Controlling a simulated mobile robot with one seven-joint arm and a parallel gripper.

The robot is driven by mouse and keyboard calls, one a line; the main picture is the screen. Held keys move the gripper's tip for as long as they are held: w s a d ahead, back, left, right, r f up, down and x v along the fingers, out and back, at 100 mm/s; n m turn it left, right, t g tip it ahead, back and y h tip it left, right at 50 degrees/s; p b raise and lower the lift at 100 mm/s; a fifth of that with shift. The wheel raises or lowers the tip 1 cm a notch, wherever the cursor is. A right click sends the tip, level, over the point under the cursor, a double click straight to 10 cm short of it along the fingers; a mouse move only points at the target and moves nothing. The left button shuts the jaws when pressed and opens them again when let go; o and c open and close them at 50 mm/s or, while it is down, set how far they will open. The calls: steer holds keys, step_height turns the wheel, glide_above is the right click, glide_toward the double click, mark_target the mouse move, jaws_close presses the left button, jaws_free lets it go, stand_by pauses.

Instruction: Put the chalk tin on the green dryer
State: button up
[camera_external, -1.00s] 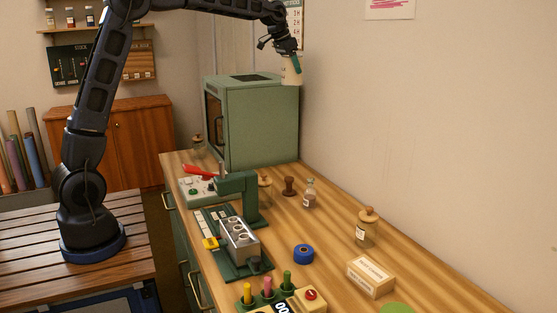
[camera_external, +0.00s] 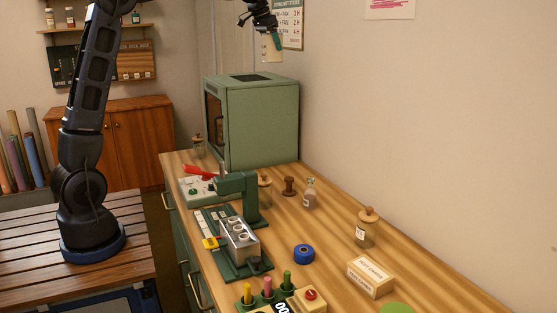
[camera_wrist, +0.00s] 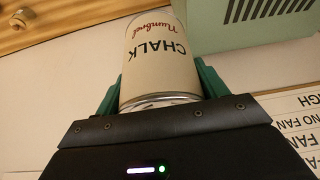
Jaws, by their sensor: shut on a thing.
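The chalk tin (camera_wrist: 160,62) is a cream cylinder with a metal rim and the word CHALK, upside down in the wrist view. My gripper (camera_wrist: 158,84) is shut on it, with a green finger on each side. In the external view my gripper (camera_external: 270,32) is high, above the level of the dryer top, and the tin (camera_external: 269,50) hangs pale below it. The green dryer (camera_external: 262,125) is a box at the back of the bench with a dark vent on its flat top. A corner of it shows at upper right in the wrist view (camera_wrist: 240,38).
The dryer top looks clear. A wall chart (camera_external: 292,25) hangs behind my gripper. On the bench (camera_external: 345,225) stand a green press (camera_external: 240,185), a blue tape roll (camera_external: 303,253), a lidded jar (camera_external: 367,228), a small bottle (camera_external: 310,194) and a box (camera_external: 371,277).

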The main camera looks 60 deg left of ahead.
steer(key=s+a+n+y, duration=0.1)
steer(key=s+a+n, duration=0.1)
steer(key=s+a, duration=0.65)
steer(key=s+a+n, duration=0.2)
steer(key=s+a, duration=0.2)
steer(key=s, duration=1)
steer(key=s+a+n+y, duration=0.1)
steer(key=s+a+n, duration=0.1)
steer(key=s+a, duration=0.65)
steer(key=f, duration=1.5)
steer(key=s+d+f, duration=0.1)
steer(key=f, duration=1.5)
steer(key=d+f, duration=0.1)
steer(key=f, duration=1.4)
steer(key=shift+s+d+f, duration=0.25)
steer(key=shift+s+f, duration=0.05)
steer(key=shift+s, duration=0.05)
steer(key=shift+f+g, duration=0.1)
steer(key=shift+g, duration=0.2)
steer(key=o, duration=1.1)
steer(key=shift+c, duration=0.2)
steer(key=o, duration=0.3)
